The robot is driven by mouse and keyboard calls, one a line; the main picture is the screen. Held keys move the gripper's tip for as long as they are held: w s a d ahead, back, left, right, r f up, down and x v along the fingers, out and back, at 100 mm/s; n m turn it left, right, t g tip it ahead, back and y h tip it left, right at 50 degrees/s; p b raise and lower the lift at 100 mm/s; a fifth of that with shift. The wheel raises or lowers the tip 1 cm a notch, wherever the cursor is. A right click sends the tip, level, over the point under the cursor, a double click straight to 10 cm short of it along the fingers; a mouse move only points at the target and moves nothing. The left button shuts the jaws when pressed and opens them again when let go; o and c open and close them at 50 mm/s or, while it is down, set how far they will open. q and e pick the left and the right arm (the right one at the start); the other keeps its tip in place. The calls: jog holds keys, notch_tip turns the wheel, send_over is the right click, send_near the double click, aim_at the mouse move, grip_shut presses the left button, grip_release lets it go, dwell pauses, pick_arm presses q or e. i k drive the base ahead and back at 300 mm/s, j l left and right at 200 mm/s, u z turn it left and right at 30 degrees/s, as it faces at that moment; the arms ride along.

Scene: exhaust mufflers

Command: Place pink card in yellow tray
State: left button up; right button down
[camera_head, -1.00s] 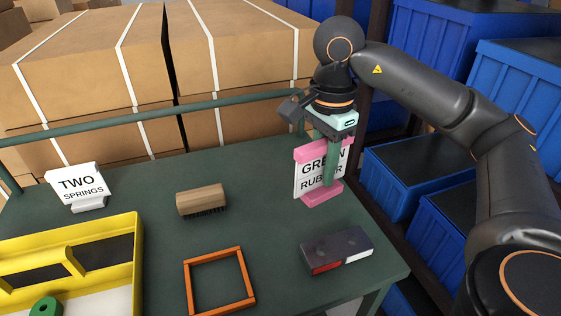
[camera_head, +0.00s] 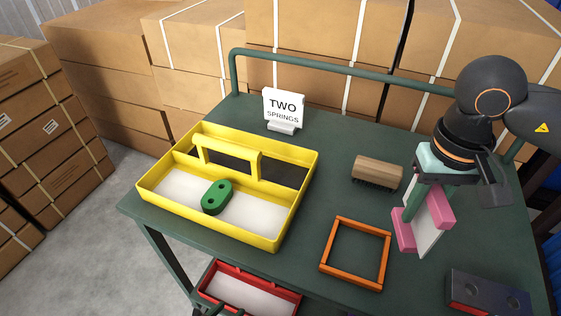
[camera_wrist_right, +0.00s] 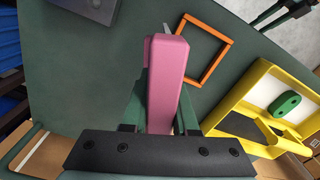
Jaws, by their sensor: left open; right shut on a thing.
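The pink card, a white sign with pink edges (camera_head: 440,206), is clamped in my right gripper (camera_head: 415,200) at the right of the head view. It is turned so its lettering does not show, and seems to hang above the table. In the right wrist view its pink end (camera_wrist_right: 167,75) fills the space between the fingers. The yellow tray (camera_head: 272,243) sits at the table's left, apart from the card. A green two-holed piece (camera_head: 217,197) lies in its front compartment.
An orange square frame (camera_head: 352,281) and a wooden brush (camera_head: 377,172) lie between tray and card. A dark block (camera_head: 487,293) lies at front right. A "TWO SPRINGS" sign (camera_head: 284,108) stands behind the tray. A red tray (camera_head: 250,290) is below the table edge.

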aim_at(245, 164)
jog(key=k+j+u, duration=0.1)
jog(key=u, duration=0.3)
jog(key=j+u, duration=0.45)
jog(key=i+u, duration=0.15)
jog(key=i, duration=0.3)
